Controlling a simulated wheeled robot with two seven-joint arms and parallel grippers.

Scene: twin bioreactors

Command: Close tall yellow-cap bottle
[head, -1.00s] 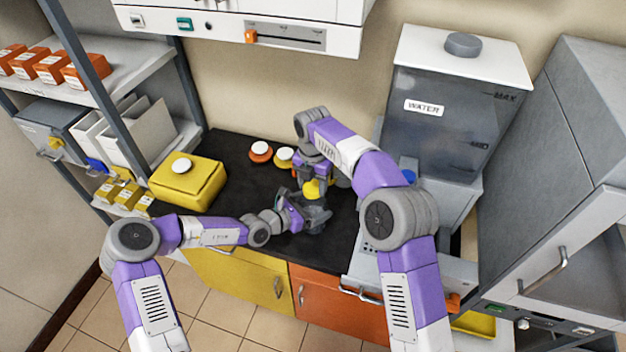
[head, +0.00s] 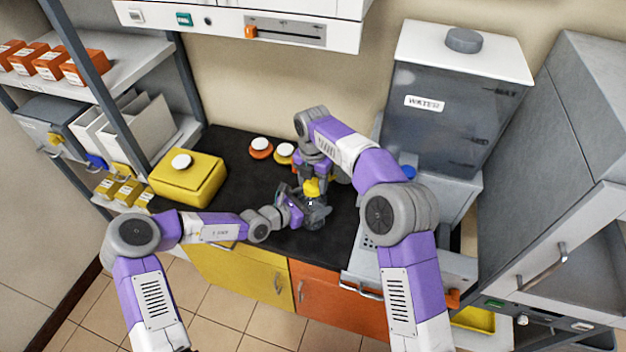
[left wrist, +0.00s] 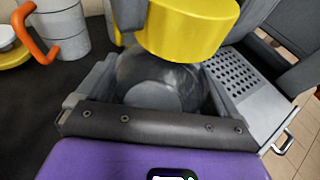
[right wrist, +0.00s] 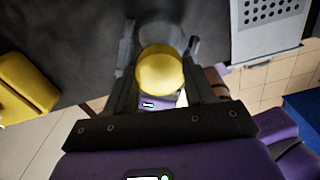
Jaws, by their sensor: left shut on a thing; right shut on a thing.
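The yellow cap (head: 312,187) is above the middle of the black worktop, and my right gripper (right wrist: 160,65) is shut on it from above. The cap fills the upper middle of the left wrist view (left wrist: 190,25). Just under it is the dark, see-through bottle (left wrist: 150,78), which stands between the fingers of my left gripper (left wrist: 165,90). My left gripper is shut on the bottle from the side. The cap sits right over the bottle's top and overlaps it in view. I cannot tell whether it is seated, as the neck is hidden.
A yellow box (head: 190,185) with a white knob stands at the worktop's left. Two round white-topped items, orange (head: 260,148) and yellow (head: 284,153), stand at the back. The water tank (head: 445,110) is at the right, with a perforated grey panel (left wrist: 245,85) nearby.

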